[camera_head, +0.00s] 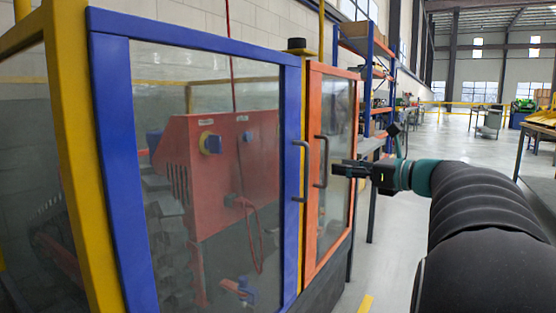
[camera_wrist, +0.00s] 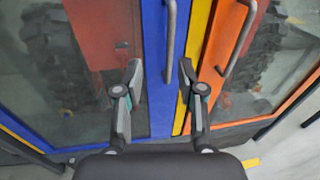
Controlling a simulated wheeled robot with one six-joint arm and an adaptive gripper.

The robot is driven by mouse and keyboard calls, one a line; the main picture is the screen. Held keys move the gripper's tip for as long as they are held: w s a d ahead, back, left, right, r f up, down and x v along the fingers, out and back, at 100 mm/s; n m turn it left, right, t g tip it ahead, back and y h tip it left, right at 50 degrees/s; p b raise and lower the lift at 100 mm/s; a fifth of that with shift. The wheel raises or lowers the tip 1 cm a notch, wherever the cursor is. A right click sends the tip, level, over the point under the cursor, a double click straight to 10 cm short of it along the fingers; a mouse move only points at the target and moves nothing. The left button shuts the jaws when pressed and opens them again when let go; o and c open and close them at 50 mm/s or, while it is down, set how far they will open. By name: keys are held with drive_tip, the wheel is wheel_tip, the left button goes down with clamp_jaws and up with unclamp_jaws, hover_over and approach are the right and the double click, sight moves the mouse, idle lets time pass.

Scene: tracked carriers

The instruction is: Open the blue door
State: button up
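The blue door (camera_head: 291,190) has a blue frame around a large clear pane and looks shut. Its grey vertical bar handle (camera_head: 305,170) is on its right edge. In the wrist view, the blue door (camera_wrist: 155,70) is at the middle and left, and its handle (camera_wrist: 171,42) runs up from between my fingertips in the picture. My gripper (camera_head: 336,169) is in front of the doors, to the right of the handle in the head view. In the wrist view, my gripper (camera_wrist: 160,69) has its two fingers spread apart with nothing held. I cannot tell how far the handle is from the fingers.
An orange door (camera_head: 312,200) with its own bar handle (camera_head: 322,162) is just right of the blue one. A yellow post (camera_wrist: 194,60) stands between them. Behind the blue door's pane is a red machine (camera_head: 195,170). Open floor (camera_head: 400,230) lies to the right.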

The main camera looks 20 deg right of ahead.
drive_tip(key=w+d+x, duration=0.1)
drive_tip(key=x, duration=1.2)
drive_tip(key=shift+d+r+m+t, duration=0.3)
drive_tip(key=shift+r+m, duration=0.1)
drive_tip(key=shift+r, duration=0.35)
drive_tip(key=shift+s, duration=0.1)
clamp_jaws()
